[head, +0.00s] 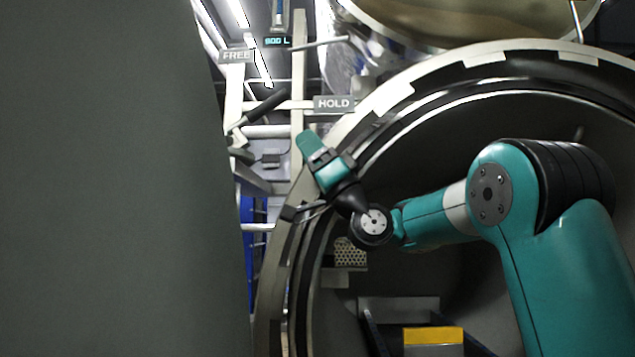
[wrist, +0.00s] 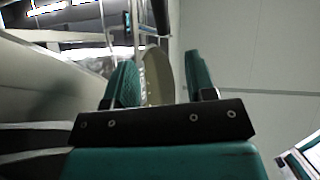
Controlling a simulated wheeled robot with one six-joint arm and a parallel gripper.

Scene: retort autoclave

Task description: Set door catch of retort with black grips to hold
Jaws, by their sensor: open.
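The door catch is a lever with a black grip (head: 265,106) on a pale pivot at the left of the retort's round mouth (head: 395,98). The lever slants up to the right, between the FREE plate (head: 236,56) above and the HOLD plate (head: 333,104) to its right. My gripper (head: 311,147) is just below the HOLD plate, right of and below the black grip, apart from it in the picture. In the wrist view, my gripper (wrist: 160,80) has its two teal fingers spread. A dark rounded piece (wrist: 160,14) shows beyond them, possibly the grip.
A large dark grey panel (head: 110,180) fills the left of the head view. A display reading 600 L (head: 278,42) hangs above. Pipes and rails lie behind the catch. A yellow-edged block (head: 433,337) is low inside the retort.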

